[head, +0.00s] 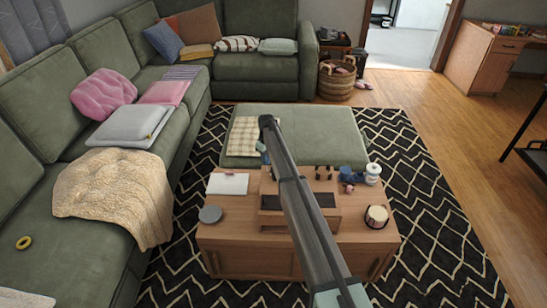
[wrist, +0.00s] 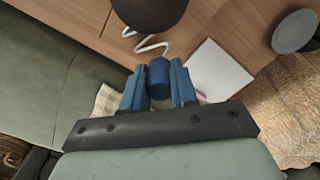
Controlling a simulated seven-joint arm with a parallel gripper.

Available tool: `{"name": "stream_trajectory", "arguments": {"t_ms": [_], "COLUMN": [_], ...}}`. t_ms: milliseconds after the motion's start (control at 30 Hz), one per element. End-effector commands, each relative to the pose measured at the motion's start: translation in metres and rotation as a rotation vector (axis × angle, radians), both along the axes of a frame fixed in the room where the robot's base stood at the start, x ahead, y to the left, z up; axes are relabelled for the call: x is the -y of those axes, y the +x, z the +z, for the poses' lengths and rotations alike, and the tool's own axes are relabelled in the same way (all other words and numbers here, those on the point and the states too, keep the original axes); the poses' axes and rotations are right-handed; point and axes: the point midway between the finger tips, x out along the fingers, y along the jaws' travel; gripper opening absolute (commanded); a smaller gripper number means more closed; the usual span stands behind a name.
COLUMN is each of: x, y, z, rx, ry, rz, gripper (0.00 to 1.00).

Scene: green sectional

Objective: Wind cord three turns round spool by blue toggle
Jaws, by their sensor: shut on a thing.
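My gripper (wrist: 158,66) is shut on the blue toggle (wrist: 159,82), a short cylinder held between its two blue fingers. A white cord (wrist: 152,44) runs from near the toggle in a loose zigzag toward a dark round thing (wrist: 150,12) at the top of the wrist view. That dark thing may be the spool's top; its side and any turns on it are hidden. In the head view my gripper (head: 263,150) is small, at the far edge of the wooden table (head: 235,235). My arm crosses the table there, and I cannot make out the spool or cord.
A white pad (head: 228,183) and a grey disc (head: 210,214) lie on the table's left. A drum-shaped thing (head: 376,216), a white-and-blue jar (head: 372,174) and small dark items stand on its right. A green ottoman (head: 335,140) is behind; a sofa (head: 80,250) is left.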

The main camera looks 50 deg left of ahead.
Motion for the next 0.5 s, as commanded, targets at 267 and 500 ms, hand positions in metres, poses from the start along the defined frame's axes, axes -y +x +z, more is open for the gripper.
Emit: {"name": "stream_trajectory", "arguments": {"t_ms": [267, 500], "x": [0.009, 0.020], "y": [-0.030, -0.055], "z": [0.000, 0.000], "rx": [0.000, 0.000], "ry": [0.000, 0.000], "rz": [0.001, 0.001], "gripper": [0.00, 0.00]}}
